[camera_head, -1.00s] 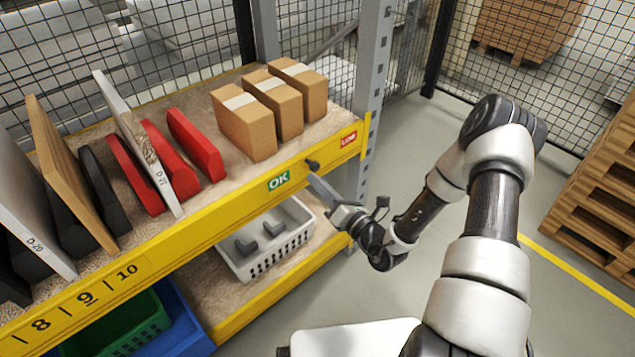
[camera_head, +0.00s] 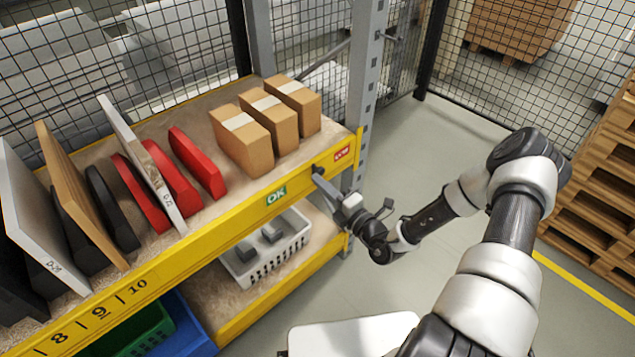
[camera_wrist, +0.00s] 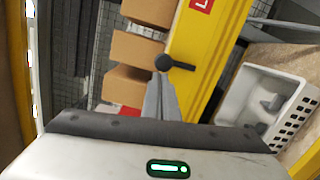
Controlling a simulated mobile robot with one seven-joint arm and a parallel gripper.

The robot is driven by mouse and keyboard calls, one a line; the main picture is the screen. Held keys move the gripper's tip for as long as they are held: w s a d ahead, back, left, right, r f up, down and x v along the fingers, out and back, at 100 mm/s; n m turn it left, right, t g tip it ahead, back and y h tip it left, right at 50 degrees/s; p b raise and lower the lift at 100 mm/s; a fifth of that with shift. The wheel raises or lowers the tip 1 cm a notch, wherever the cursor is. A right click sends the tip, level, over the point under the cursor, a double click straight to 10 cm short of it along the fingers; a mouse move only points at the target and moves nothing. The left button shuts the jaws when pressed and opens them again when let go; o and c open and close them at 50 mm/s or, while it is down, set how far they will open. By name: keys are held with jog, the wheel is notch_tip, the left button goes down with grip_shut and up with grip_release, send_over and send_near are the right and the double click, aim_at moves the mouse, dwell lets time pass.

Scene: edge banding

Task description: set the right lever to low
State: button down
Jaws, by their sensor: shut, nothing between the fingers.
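The lever is a small dark knob on a short stem, on the front of the yellow shelf beam (camera_head: 215,225). The lever (camera_head: 317,168) sits between the green OK label (camera_head: 276,196) and the red LOW label (camera_head: 342,153), partly behind my fingers. In the wrist view the lever (camera_wrist: 165,62) shows its round end just beyond my fingertips and its stem pointing right. The LOW label (camera_wrist: 200,4) is at the top edge there. My gripper (camera_head: 318,180) is shut and empty, its tips at the lever; I cannot tell whether they touch. The wrist view shows my gripper (camera_wrist: 156,82) too.
Cardboard boxes (camera_head: 242,145), red pieces (camera_head: 197,162) and boards stand on the shelf above the beam. A white basket (camera_head: 268,255) is on the lower shelf. A grey post (camera_head: 364,85) rises right of the lever. The floor at right is clear up to the pallets (camera_head: 595,195).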

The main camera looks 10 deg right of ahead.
aim_at(324, 170)
jog(key=m, duration=0.1)
jog(key=w+d+m+p, duration=0.1)
jog(key=m, duration=0.1)
jog(key=shift+d+r+h, duration=0.25)
jog(key=shift+r+h, duration=0.05)
jog(key=shift+r, duration=0.1)
jog(key=m, duration=0.1)
jog(key=w+d+m+p, duration=0.1)
jog(key=m, duration=0.1)
jog(key=shift+d+g, duration=0.2)
jog(key=shift+g, duration=0.1)
jog(key=shift+w+d+f+m, duration=0.2)
jog(key=shift+w+d+m, duration=0.2)
jog(key=shift+m, duration=0.2)
jog(key=shift+d, duration=0.25)
jog(key=shift+p, duration=0.3)
